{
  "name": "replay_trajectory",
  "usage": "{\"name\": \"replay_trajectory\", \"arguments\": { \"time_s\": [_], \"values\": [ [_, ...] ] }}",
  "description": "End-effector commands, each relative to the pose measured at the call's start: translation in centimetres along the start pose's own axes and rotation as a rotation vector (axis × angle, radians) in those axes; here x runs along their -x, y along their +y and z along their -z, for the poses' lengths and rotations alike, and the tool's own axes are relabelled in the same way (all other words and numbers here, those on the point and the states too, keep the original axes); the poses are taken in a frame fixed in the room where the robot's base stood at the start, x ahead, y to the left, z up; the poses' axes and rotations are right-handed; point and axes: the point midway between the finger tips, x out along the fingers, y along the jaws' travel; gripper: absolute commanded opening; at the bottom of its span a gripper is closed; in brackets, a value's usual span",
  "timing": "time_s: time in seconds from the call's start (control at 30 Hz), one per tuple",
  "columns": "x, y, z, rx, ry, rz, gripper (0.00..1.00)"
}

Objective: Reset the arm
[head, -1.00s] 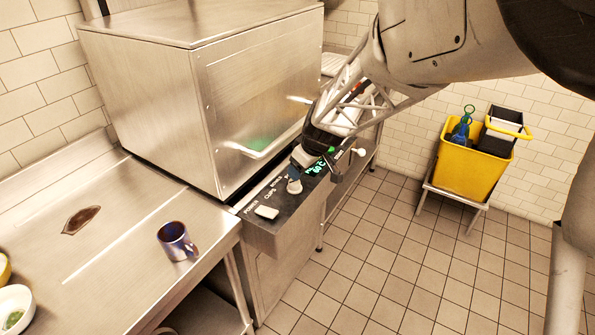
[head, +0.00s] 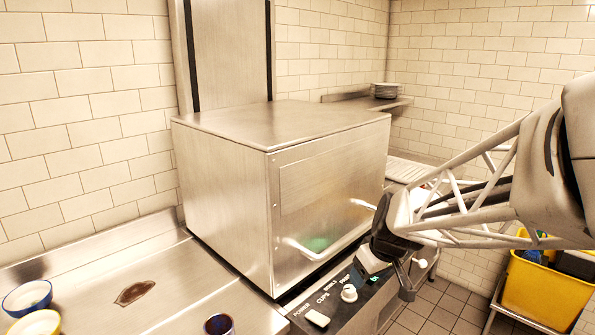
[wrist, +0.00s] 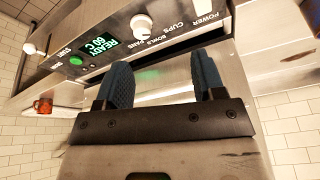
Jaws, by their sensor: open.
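My gripper is open and empty, its two blue pads (wrist: 163,76) apart in the wrist view. In the head view my gripper (head: 368,268) is just above the machine's control panel, near the white knob (head: 349,293). The wrist view shows the panel (wrist: 165,42) beyond the pads, with the knob (wrist: 141,24), a display (wrist: 98,46) reading READY 60 C and a lit green button (wrist: 76,60). I cannot tell the exact gap between pads and panel. My arm reaches in from the right of the head view.
The steel hood machine (head: 225,195) stands shut behind the panel. A blue-purple mug (head: 219,325), bowls (head: 28,296) and a brown stain (head: 135,292) are on the left counter. A yellow bucket (head: 545,292) stands at right. The air above the machine is clear.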

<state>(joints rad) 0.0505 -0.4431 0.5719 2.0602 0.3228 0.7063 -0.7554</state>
Motion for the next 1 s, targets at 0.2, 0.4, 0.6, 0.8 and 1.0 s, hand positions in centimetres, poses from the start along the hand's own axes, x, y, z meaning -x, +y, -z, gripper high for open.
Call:
{"name": "replay_trajectory", "arguments": {
  "time_s": [0.2,0.4,0.6,0.8,1.0],
  "values": [
    [7.0,-4.6,-6.2,-0.168,-0.043,-0.051,0.63],
    [11.2,-8.0,-12.6,-0.33,-0.076,-0.119,0.63],
    [13.0,-9.8,-16.9,-0.443,-0.091,-0.173,0.63],
    [13.3,-10.3,-18.1,-0.479,-0.094,-0.191,0.63],
    [13.3,-10.3,-18.1,-0.48,-0.094,-0.19,0.63]
  ]
}}
